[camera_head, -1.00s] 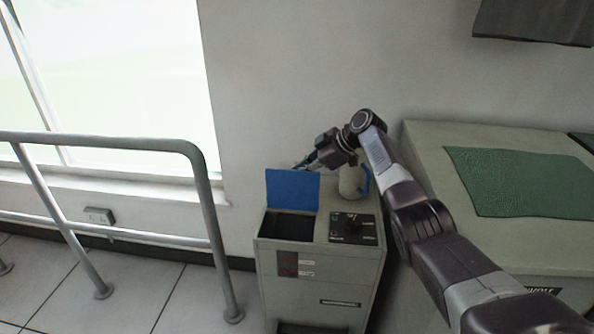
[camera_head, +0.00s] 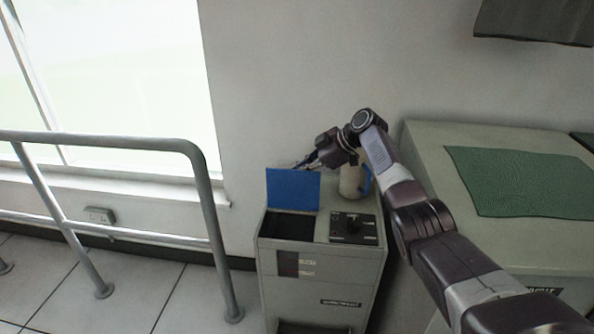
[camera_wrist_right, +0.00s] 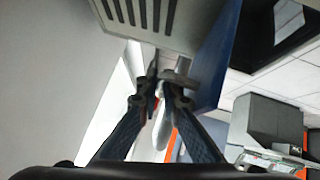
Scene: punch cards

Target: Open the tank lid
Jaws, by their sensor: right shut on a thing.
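The blue tank lid (camera_head: 293,190) stands upright at the back of the dark tank opening (camera_head: 287,225) on top of the grey-green cabinet (camera_head: 315,290). The opening is uncovered. My right gripper (camera_head: 305,163) reaches in from the right to the lid's top edge, partly behind it. In the right wrist view the lid (camera_wrist_right: 216,60) shows as a blue panel just right of the closed fingertips (camera_wrist_right: 165,82). The fingers are shut at the lid's edge; the exact contact is hard to see. My left gripper is not in view.
A pale mug with a blue handle (camera_head: 350,182) stands on the cabinet close below my right wrist. A control panel (camera_head: 353,229) is in front of it. A metal railing (camera_head: 205,200) is at left. A bench with a green mat (camera_head: 520,183) is at right.

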